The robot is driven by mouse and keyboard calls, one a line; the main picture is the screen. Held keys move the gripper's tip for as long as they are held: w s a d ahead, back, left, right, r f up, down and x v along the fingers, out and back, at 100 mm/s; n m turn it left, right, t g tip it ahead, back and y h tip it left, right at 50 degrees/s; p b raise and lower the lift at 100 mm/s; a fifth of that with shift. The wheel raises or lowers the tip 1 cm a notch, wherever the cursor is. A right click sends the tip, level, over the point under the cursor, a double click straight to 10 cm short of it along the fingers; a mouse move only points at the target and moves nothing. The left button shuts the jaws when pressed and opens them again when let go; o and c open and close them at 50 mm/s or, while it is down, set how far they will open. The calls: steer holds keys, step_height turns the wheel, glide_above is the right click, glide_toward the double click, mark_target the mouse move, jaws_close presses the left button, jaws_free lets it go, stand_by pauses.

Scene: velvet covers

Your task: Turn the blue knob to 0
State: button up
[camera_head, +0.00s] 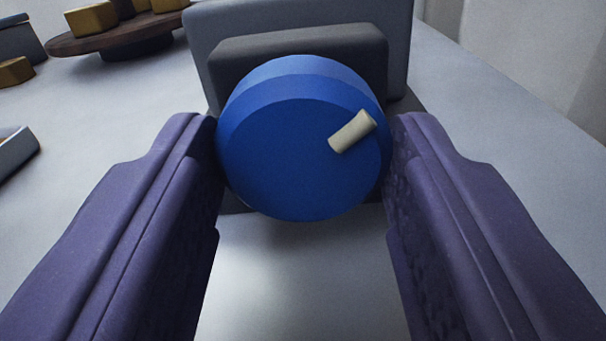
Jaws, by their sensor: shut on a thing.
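The blue knob (285,150) is a thick round disc in the middle of the view, facing me. A cream pointer bar (352,131) on its face points to the upper right. The knob is mounted on a dark grey block (300,45) in front of a lighter grey panel (398,45). My gripper (303,150) has two purple fingers, one on the left side of the knob and one on the right. It is shut on the knob. No scale marks or numbers show around the knob.
A round dark wooden stand (90,43) with several yellow blocks is at the upper left. Another yellow block (14,72) and a grey tray-like thing (18,155) lie at the left edge. The pale tabletop (490,130) is clear on the right.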

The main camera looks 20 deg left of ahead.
steer(key=n+b, duration=0.3)
steer(key=n, duration=0.1)
steer(key=shift+f+n, duration=0.15)
steer(key=shift+n, duration=0.15)
steer(key=n+b, duration=0.3)
steer(key=n, duration=0.2)
steer(key=shift+d, duration=0.1)
steer(key=shift+n+b, duration=0.3)
steer(key=shift+n, duration=0.1)
steer(key=o, duration=1)
steer(key=shift+o, duration=0.2)
steer(key=shift+s+r, duration=0.1)
steer(key=shift+r, duration=0.1)
steer(key=p+v, duration=0.2)
steer(key=v, duration=0.5)
steer(key=shift+s, duration=0.25)
steer(key=shift+d, duration=0.1)
